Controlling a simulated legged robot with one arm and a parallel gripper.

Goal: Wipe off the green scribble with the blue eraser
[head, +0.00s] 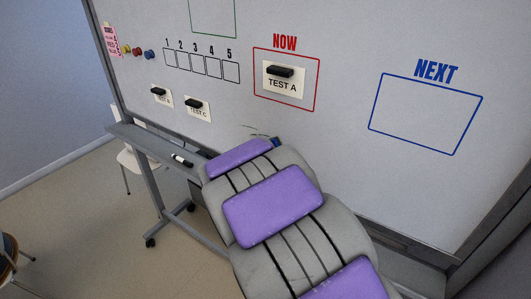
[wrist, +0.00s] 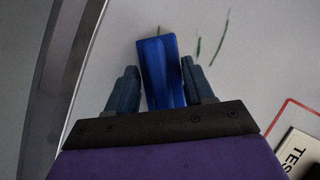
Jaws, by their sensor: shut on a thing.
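My gripper (wrist: 162,88) is shut on the blue eraser (wrist: 160,68), which stands out between its two fingers in the wrist view. In the head view my purple and grey arm hides most of the gripper, and only a small blue bit shows past its end. The green scribble (wrist: 212,38) shows as a few thin separate strokes on the whiteboard, just right of the eraser's tip. Faint green strokes (head: 258,130) also show in the head view just above the end of my arm. I cannot tell whether the eraser touches the board.
The whiteboard (head: 350,55) carries a red NOW box with a TEST A card (head: 284,82) and a blue NEXT box (head: 425,115). Cards B and C hang at left under black magnets. A black-and-white marker (head: 181,160) lies on the ledge (head: 140,139). A white chair stands behind.

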